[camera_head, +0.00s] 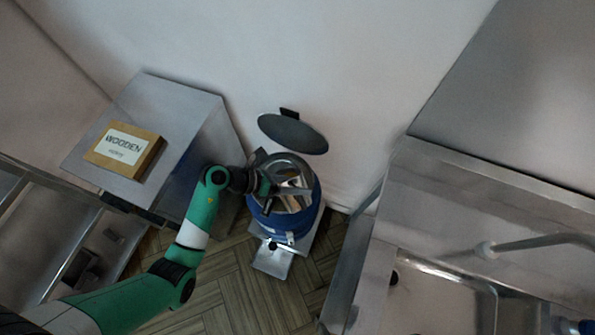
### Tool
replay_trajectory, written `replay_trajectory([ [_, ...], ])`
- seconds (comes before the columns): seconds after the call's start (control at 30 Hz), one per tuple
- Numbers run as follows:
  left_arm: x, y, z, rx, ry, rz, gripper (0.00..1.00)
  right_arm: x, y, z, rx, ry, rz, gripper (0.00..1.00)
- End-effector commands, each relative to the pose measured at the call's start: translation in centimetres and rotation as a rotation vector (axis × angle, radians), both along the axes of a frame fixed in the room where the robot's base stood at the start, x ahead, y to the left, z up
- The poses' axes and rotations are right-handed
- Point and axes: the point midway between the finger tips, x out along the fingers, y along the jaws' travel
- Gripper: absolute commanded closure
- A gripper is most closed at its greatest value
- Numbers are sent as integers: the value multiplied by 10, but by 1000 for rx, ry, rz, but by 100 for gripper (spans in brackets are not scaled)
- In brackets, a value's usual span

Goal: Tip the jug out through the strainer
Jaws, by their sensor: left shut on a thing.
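My left gripper (272,188) is over the top of a blue drum (268,220) on the floor by the wall. It is shut on a shiny metal thing (296,191), which looks like the jug, lying tilted over the drum's mouth. A round metal strainer (284,166) appears to sit in the drum's top, partly hidden by the gripper and jug. The metal surfaces blend, so I cannot tell whether the jug touches the strainer or whether anything is flowing. My right gripper is not in view.
A round grey lid (293,132) stands raised behind the drum. The drum rests on a metal base with a pedal (272,261). A steel sink (440,295) with a tap (535,242) is at right.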

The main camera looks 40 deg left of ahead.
Motion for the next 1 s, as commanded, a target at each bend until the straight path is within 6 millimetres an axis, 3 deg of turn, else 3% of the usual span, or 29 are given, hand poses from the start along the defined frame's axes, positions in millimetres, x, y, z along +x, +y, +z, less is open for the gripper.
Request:
replay_trajectory([
  [1.0, 12, 26, -16, -291, 128, 1, 100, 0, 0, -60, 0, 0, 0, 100],
])
